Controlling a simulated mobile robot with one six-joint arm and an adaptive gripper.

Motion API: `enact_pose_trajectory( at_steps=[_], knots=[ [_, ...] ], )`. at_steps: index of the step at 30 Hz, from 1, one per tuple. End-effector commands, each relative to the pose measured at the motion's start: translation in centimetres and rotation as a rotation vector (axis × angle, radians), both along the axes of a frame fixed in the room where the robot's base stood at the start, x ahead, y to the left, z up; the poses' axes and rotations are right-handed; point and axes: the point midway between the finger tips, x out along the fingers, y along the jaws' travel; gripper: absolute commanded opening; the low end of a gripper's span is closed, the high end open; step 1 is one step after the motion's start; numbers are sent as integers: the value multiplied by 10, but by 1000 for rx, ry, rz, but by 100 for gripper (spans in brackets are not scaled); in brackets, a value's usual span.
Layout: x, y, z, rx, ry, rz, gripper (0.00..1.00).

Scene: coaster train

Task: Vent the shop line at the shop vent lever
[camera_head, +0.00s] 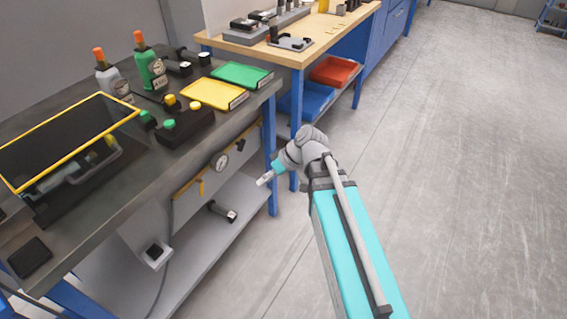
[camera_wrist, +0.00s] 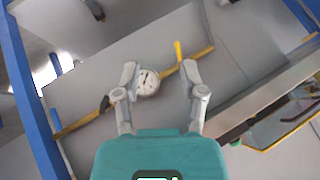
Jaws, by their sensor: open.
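A yellow lever (camera_head: 201,188) hangs from a yellow pipe (camera_head: 184,190) on the grey panel under the workbench. It also shows in the wrist view (camera_wrist: 178,50), just beyond the right fingertip. A round white gauge (camera_head: 219,162) is mounted on the same pipe; in the wrist view the gauge (camera_wrist: 147,82) appears between my fingers. A small dark handle (camera_wrist: 104,103) sits on the pipe left of the gauge there. I cannot tell from labels which is the shop vent lever. My gripper (camera_head: 265,180) is open and empty, in front of the panel and apart from it.
The dark workbench (camera_head: 125,205) overhangs the panel, with bottles, a green tray (camera_head: 242,74) and a yellow tray (camera_head: 213,93) on top. A lower shelf (camera_head: 205,245) and blue leg (camera_head: 270,155) are close by. The floor (camera_head: 460,170) at right is clear.

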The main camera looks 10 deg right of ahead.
Motion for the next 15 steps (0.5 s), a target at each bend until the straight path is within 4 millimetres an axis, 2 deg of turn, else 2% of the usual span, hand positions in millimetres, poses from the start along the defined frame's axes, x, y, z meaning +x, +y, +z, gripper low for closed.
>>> enact_pose_trajectory(
  at_steps=[1, 15],
  knots=[
    [-2, -2, 7, -13, 10, -11, 53],
    [-11, -24, 30, -148, 101, -119, 53]
  ],
)
